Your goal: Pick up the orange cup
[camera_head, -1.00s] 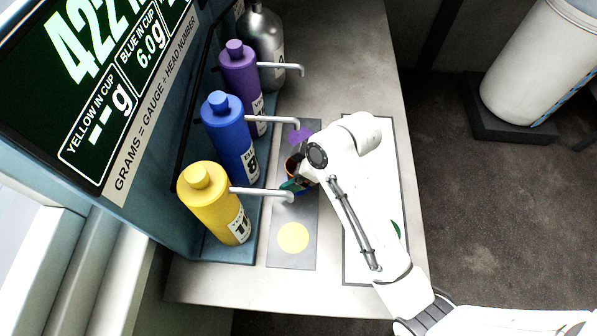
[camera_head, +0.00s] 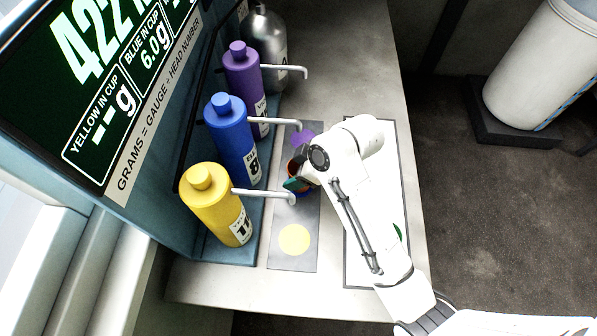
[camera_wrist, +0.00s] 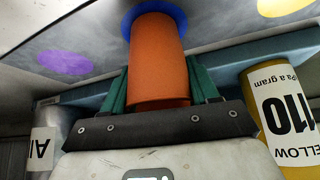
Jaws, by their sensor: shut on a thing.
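The orange cup (camera_wrist: 158,62) stands between the two green fingers of my gripper (camera_wrist: 160,88) in the wrist view. A finger is on each side of it, and the gripper is shut on it. The cup's far end is at the blue spot (camera_wrist: 130,20) on the mat; I cannot tell whether it touches there. In the head view only a small part of the cup (camera_head: 292,166) shows, beside my gripper (camera_head: 297,182) and near the blue bottle's spout. My wrist hides the rest.
Yellow (camera_head: 217,208), blue (camera_head: 232,140) and purple (camera_head: 244,76) pump bottles stand in a row at the left, their spouts reaching over the grey mat (camera_head: 285,262). A silver bottle (camera_head: 266,45) is behind. The yellow spot (camera_head: 294,239) on the mat is clear.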

